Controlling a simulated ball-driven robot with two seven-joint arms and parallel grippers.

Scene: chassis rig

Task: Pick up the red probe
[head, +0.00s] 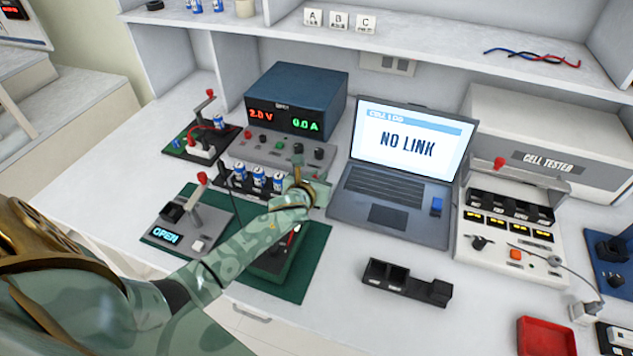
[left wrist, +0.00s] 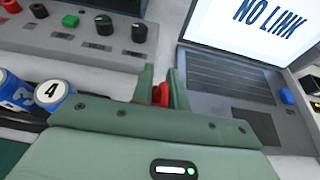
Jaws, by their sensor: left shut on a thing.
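The red probe (left wrist: 161,95) shows in the left wrist view as a small red piece between the two green fingers. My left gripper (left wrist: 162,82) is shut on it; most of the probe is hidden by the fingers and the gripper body. In the head view my left gripper (head: 318,190) is in front of the power supply, just left of the laptop. The probe's tip cannot be made out. My right gripper is in neither view.
The blue power supply (head: 296,98) reads 2.0 V and 0.0 A. The laptop (head: 391,216) shows NO LINK. Several blue cells (head: 259,176) stand left of my gripper. A black holder (head: 407,283) and red tray (head: 546,338) lie front right. Clear bench surrounds the black holder.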

